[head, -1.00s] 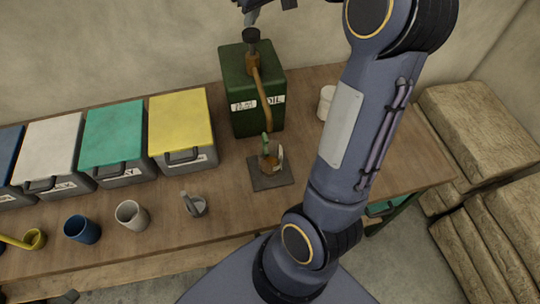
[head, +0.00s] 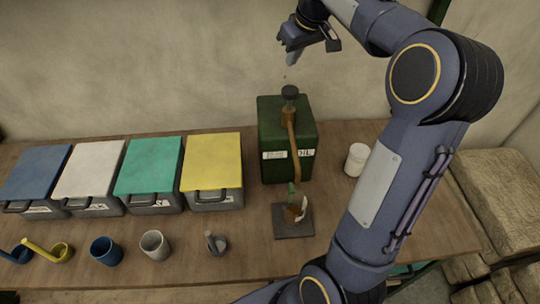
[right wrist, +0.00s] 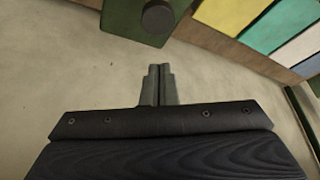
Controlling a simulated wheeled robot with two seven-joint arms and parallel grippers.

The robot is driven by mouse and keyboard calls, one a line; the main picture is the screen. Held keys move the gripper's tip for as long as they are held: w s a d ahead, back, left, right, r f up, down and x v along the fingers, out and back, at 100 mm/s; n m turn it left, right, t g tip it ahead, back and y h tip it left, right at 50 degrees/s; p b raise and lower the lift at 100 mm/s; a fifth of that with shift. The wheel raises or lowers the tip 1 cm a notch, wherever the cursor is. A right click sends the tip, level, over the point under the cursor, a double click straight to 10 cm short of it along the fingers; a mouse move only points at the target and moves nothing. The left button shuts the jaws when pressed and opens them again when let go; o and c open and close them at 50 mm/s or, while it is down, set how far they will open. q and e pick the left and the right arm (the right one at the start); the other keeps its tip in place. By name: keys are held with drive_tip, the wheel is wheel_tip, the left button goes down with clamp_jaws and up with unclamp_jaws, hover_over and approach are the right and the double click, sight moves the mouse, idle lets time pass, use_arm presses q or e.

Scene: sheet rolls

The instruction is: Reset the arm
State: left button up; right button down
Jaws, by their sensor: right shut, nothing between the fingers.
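My right arm rises from the bottom right of the head view and bends over the table. Its right gripper (head: 290,58) is in the air above the green oil dispenser (head: 272,150), clear of its dark top knob (head: 290,92). In the right wrist view the two fingers of the right gripper (right wrist: 160,72) are together, with nothing between them. That view also shows the knob (right wrist: 158,16) beyond the fingertips. My left gripper is not in either view.
The wooden table (head: 150,272) stands against the wall. Blue (head: 38,172), white (head: 90,168), green (head: 150,165) and yellow (head: 211,160) lidded bins line its back. Ladles, cups (head: 106,250) and a small grey item (head: 215,243) stand in front. A white container (head: 356,158) is right.

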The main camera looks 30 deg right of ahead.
drive_tip(key=s+a+f+y+b, duration=0.1)
drive_tip(key=s+a+f, duration=0.4)
drive_tip(key=s+a, duration=0.2)
drive_tip(key=s+a+f+m+y+b, duration=0.1)
drive_tip(key=s+a+f+b, duration=0.1)
drive_tip(key=s+a+f, duration=0.4)
drive_tip(key=s+a+f+m+t+y+b, duration=0.1)
drive_tip(key=s+a+f, duration=0.4)
drive_tip(key=s+a, duration=0.4)
drive_tip(key=s, duration=0.4)
drive_tip(key=shift+s+f+y, duration=0.15)
drive_tip(key=shift+s+y, duration=0.15)
drive_tip(key=shift+y, duration=0.1)
